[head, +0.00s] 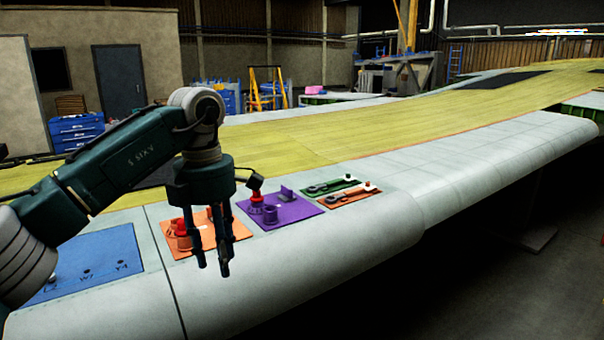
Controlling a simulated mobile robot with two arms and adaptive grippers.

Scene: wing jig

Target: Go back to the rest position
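My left gripper (212,264) points down over the front edge of the grey wing (480,165), in front of the orange mat (236,229). Its dark fingers stand apart, and I see nothing between them. My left arm comes in from the left, above the blue mat (95,262). My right gripper is not in view.
A purple mat (295,212) with purple parts and a red-topped piece lies right of the orange mat. A green tray (333,190) and an orange-red tray (340,202) hold tools. The wing's right part is clear. Blue drawers (77,130) stand behind.

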